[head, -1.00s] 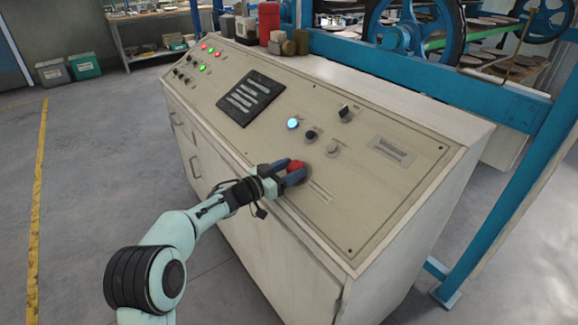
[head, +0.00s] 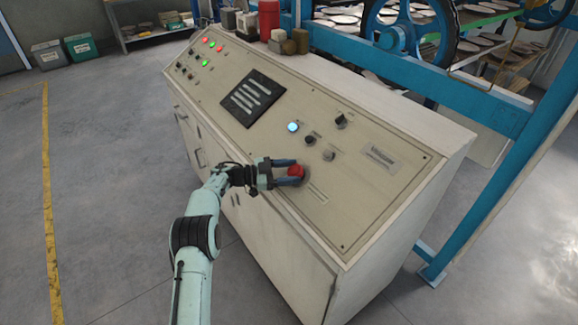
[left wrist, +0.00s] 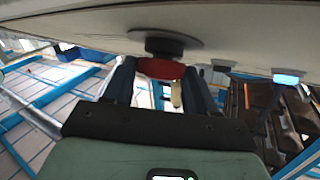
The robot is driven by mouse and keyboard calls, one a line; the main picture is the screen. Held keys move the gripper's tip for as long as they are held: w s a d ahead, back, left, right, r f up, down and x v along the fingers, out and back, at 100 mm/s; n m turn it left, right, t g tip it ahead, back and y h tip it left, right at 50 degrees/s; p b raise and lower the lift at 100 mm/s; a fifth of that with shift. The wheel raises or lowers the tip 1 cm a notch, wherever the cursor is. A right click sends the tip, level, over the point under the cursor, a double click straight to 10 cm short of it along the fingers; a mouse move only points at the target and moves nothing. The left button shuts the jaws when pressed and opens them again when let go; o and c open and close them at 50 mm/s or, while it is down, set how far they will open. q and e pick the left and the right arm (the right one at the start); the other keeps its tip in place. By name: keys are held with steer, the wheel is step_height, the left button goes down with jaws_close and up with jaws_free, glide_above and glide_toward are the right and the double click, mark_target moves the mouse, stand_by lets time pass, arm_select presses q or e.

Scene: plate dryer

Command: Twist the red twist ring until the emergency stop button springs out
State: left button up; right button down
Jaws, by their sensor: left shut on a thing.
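The red twist ring (head: 296,171) of the emergency stop button is on the sloping front panel of the beige control console (head: 375,205), near its lower edge. My left gripper (head: 289,172) is shut on the ring, with one dark finger on either side of it. In the left wrist view the red ring (left wrist: 162,68) sits between the two fingertips (left wrist: 163,72), below a dark collar (left wrist: 170,46) on the pale panel. The far side of the ring is hidden. My right gripper is in neither view.
Near the ring are a lit blue-white button (head: 293,127) and several dark knobs. A black slotted plate (head: 253,94) is further left on the panel. Jars and a red canister (head: 268,18) stand on the console top. Open floor lies left of the console.

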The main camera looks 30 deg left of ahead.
arm_select(q)
steer(key=shift+f, duration=0.1)
stand_by(0.3)
steer(key=o, duration=1.1)
steer(key=b+v, duration=0.1)
steer(key=v, duration=1.2)
steer(key=shift+a, duration=0.15)
steer(key=shift+s, duration=0.1)
